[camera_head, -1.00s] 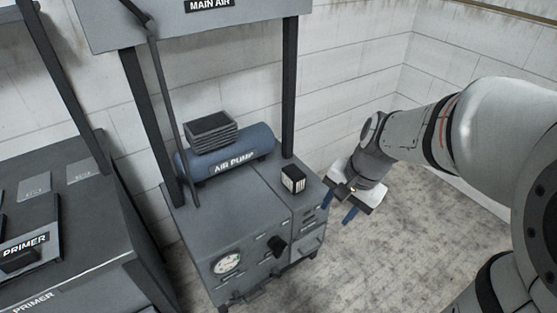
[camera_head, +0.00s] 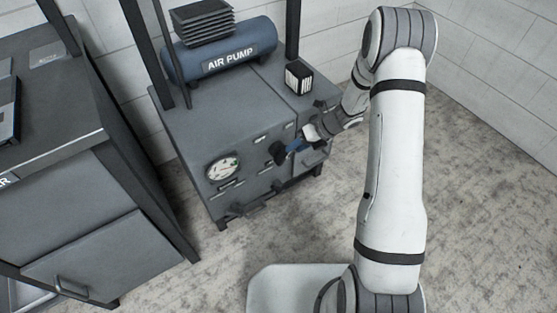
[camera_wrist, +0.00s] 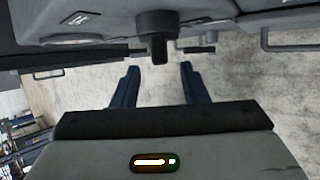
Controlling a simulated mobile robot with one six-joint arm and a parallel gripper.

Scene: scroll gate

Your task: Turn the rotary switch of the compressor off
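The compressor is a grey cabinet (camera_head: 228,125) with a blue tank marked AIR PUMP (camera_head: 222,52) on top. Its black rotary switch (camera_head: 279,152) sticks out of the front face, to the right of the round gauge (camera_head: 222,168). My gripper (camera_head: 290,147) is at the cabinet front, close to the switch on its right side. In the wrist view the switch (camera_wrist: 157,38) is ahead, lined up between the two blue fingers (camera_wrist: 157,72). The fingers are apart with a gap between them, and the switch appears just beyond their tips. I cannot tell whether they touch it.
A small black-and-white block (camera_head: 298,77) sits on the cabinet top. A handle (camera_head: 252,207) juts out low on the cabinet front. Another grey cabinet (camera_head: 110,220) stands at the left. The concrete floor (camera_head: 310,235) in front is clear.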

